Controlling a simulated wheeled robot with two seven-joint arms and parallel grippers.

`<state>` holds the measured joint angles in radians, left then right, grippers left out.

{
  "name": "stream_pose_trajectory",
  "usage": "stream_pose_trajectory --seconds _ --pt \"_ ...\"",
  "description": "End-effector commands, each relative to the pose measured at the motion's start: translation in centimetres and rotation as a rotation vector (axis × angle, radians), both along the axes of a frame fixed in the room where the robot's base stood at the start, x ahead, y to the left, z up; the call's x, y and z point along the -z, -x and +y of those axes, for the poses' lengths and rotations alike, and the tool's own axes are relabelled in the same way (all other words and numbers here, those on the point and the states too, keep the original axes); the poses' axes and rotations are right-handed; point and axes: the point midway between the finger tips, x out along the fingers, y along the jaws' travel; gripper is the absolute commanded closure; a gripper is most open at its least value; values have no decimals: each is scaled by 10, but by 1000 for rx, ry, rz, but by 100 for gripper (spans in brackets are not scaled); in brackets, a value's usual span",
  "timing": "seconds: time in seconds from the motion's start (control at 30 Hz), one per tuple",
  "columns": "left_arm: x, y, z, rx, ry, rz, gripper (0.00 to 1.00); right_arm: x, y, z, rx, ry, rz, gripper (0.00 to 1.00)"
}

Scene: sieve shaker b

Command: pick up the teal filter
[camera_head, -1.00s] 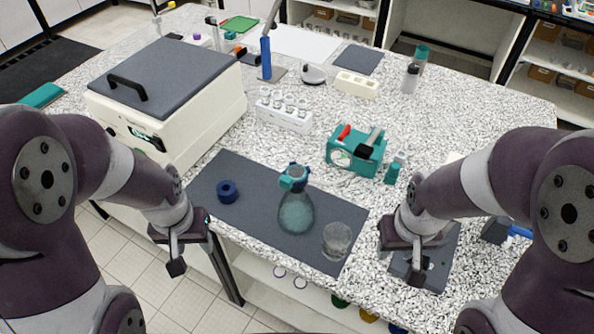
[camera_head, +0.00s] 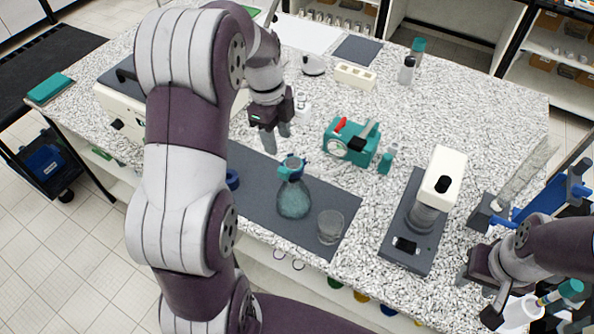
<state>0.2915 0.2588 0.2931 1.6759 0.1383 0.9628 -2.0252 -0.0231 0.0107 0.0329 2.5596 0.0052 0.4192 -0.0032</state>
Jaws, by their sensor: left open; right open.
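The teal filter (camera_head: 291,166) sits on the neck of a clear flask (camera_head: 293,198) with a teal tint, standing on the dark mat. My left gripper (camera_head: 277,142) is open with its fingers pointing down. In the picture it is just above and left of the filter, apart from it. My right gripper (camera_head: 477,298) is open at the lower right, beyond the right side of the dark-based device, far from the filter.
A glass beaker (camera_head: 331,227) stands right of the flask on the mat (camera_head: 258,205). A teal pump (camera_head: 351,143) and a small teal bottle (camera_head: 386,161) are behind. A white-topped device (camera_head: 443,178) stands to the right. My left arm hides much of the white box (camera_head: 115,105).

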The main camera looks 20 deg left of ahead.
Motion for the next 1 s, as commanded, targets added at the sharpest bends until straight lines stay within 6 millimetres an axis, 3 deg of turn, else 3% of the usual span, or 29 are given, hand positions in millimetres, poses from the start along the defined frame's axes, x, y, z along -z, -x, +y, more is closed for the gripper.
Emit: stream_pose_trajectory --seconds 0.03,0.13,0.33,0.5,0.63,0.87,1.0 --pt "27 1 -2 2 0 2 51 25 0 0 0 0 1 57" --pt "49 0 -4 1 0 0 51 44 0 0 0 0 2 57" --pt "64 0 -7 -1 0 2 51 38 0 0 0 0 1 57" --pt "88 -3 -7 -2 0 6 51 10 0 0 0 0 0 57" --pt "110 -3 -9 -2 0 1 51 9 0 0 0 0 1 57" --pt "115 -4 -9 -3 -1 0 51 11 0 0 0 0 1 57" --pt "115 -4 -9 -3 -1 0 96 11 0 0 0 0 1 57"
